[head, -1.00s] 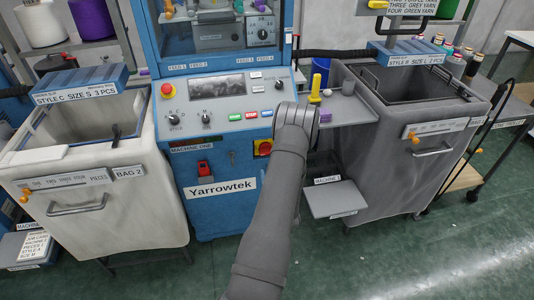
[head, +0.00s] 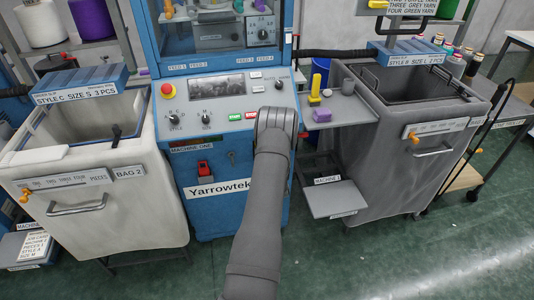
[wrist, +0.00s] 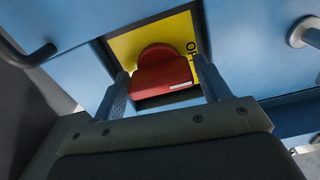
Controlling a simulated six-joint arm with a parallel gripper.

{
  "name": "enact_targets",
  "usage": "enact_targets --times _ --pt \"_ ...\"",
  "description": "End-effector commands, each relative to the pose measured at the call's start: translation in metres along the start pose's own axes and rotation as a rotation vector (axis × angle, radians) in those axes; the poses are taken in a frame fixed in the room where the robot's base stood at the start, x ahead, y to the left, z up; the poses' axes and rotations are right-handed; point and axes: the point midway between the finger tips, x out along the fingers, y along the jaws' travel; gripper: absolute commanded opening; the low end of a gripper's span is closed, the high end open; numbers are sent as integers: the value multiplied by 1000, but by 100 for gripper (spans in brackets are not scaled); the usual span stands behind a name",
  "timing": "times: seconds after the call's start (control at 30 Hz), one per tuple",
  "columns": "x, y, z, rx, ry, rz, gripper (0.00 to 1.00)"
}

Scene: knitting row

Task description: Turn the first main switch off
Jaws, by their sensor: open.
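The first main switch is a red knob (wrist: 164,72) on a yellow plate (wrist: 124,46), set in the blue machine's front. The wrist view shows it between the fingers of my gripper (wrist: 161,68). My gripper is open, with one finger on each side of the knob and a gap at each side. Part of a black label shows at the plate's right edge. A small white mark shows on the knob's lower right. In the head view my arm hides the switch and the fingers.
The blue machine (head: 216,211) has a control panel above with a red stop button (head: 167,90) and knobs. A red padlock-like piece (head: 203,168) hangs left of my arm. A grey shelf (head: 345,112) with a yellow piece and a purple block juts out at right.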

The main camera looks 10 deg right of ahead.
Motion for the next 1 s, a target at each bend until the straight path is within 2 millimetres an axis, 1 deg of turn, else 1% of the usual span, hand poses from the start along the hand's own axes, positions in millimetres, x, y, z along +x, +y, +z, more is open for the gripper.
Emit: enact_targets --times 0.07,0.1,0.17,0.2,0.23,0.37,0.57,0.77,0.8,0.83,1.0 --pt "0 0 0 0 0 0 67" --pt "0 0 0 0 0 0 59" --pt "0 0 0 0 0 0 48" --pt "0 0 0 0 0 0 40" --pt "0 0 0 0 0 0 38" --pt "0 0 0 -14 0 0 38" --pt "0 0 0 -83 1 -1 37" --pt "0 0 0 -85 1 -1 37" --pt "0 0 0 -85 1 -1 64" --pt "0 0 0 -85 1 -1 69" --pt "0 0 0 -84 1 -1 69"
